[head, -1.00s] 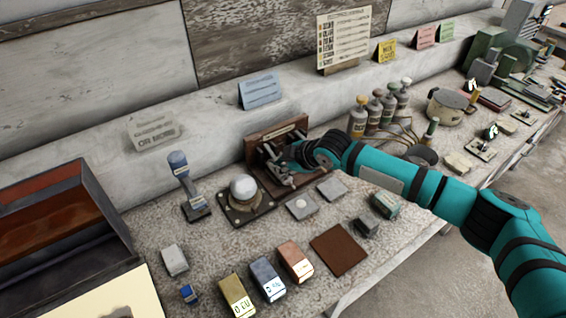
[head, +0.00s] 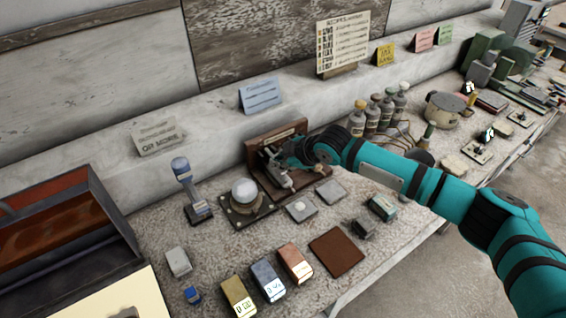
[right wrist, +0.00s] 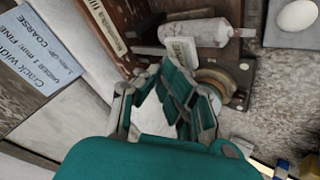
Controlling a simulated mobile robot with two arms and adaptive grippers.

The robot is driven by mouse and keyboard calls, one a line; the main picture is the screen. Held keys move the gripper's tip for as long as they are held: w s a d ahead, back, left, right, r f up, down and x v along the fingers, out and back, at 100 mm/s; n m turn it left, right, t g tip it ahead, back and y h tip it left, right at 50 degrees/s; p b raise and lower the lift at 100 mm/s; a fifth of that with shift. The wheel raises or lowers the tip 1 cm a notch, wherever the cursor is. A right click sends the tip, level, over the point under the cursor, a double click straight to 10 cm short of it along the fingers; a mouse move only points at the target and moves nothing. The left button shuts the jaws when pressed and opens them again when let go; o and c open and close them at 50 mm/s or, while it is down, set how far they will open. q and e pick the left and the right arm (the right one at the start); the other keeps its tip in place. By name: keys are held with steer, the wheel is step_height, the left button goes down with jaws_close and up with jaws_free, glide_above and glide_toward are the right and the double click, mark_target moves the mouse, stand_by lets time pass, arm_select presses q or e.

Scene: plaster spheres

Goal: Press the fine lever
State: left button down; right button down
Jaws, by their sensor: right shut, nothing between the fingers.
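A lever device with a wooden backboard (head: 277,139) stands against the ledge in the head view. A pale cylindrical handle (right wrist: 195,32) and a small pale plate (right wrist: 180,52) show on it in the right wrist view. I cannot tell which part is the fine lever, as its label is not readable. My right gripper (head: 283,156) is at the device, shut and empty. In the right wrist view its fingers (right wrist: 168,82) point at the device, close below the plate; contact is unclear. My left gripper is out of view.
A blue card (head: 261,94), with the words FINE and COARSE in the wrist view, stands behind. A white sphere on a base (head: 245,191) and a blue-topped upright tool (head: 184,180) stand left. Bottles (head: 373,117) stand right. Several blocks and a brown pad (head: 337,251) lie in front.

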steer(key=shift+r, duration=0.3)
step_height(320, 180, up, 5)
steer(key=p, duration=0.4)
steer(key=shift+r+p, duration=0.1)
steer(key=shift+p, duration=0.2)
stand_by(0.6)
